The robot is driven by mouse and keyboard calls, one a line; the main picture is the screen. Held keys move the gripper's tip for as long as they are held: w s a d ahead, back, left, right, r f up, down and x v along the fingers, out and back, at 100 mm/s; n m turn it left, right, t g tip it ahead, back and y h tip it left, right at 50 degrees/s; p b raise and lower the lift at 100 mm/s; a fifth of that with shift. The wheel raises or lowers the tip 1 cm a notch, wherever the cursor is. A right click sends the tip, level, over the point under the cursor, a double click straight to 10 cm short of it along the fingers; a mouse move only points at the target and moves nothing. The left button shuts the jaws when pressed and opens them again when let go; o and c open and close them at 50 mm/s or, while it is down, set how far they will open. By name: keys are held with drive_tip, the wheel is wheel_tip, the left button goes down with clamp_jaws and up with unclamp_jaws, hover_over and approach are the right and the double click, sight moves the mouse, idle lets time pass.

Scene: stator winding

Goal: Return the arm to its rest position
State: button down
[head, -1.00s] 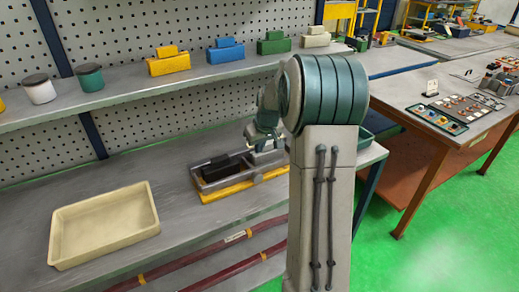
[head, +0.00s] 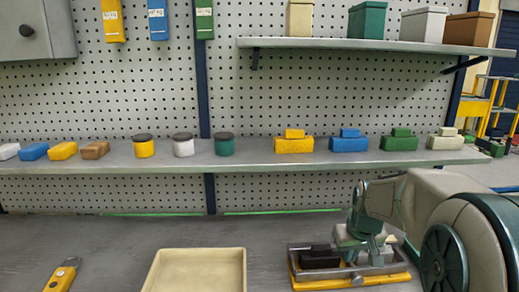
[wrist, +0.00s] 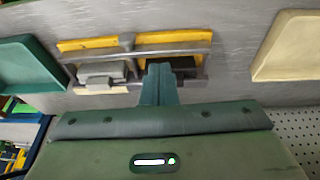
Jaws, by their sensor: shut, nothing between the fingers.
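The gap between fingertips and fixture cannot be judged.
A cream tray (head: 195,252) stands left of the fixture, and a yellow handheld tool (head: 62,276) lies farther left. A green tray (wrist: 25,65) shows in the wrist view. Shelves with jars and coloured blocks run behind the bench (head: 110,240).

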drive_tip(key=s+a, duration=0.4)
drive_tip(key=s, duration=0.6)
drive_tip(key=s+a+r, duration=0.1)
drive_tip(key=s+a, duration=0.3)
drive_tip(key=s, duration=0.6)
drive_tip(key=shift+s+m, duration=0.3)
drive_tip(key=shift+s, duration=0.05)
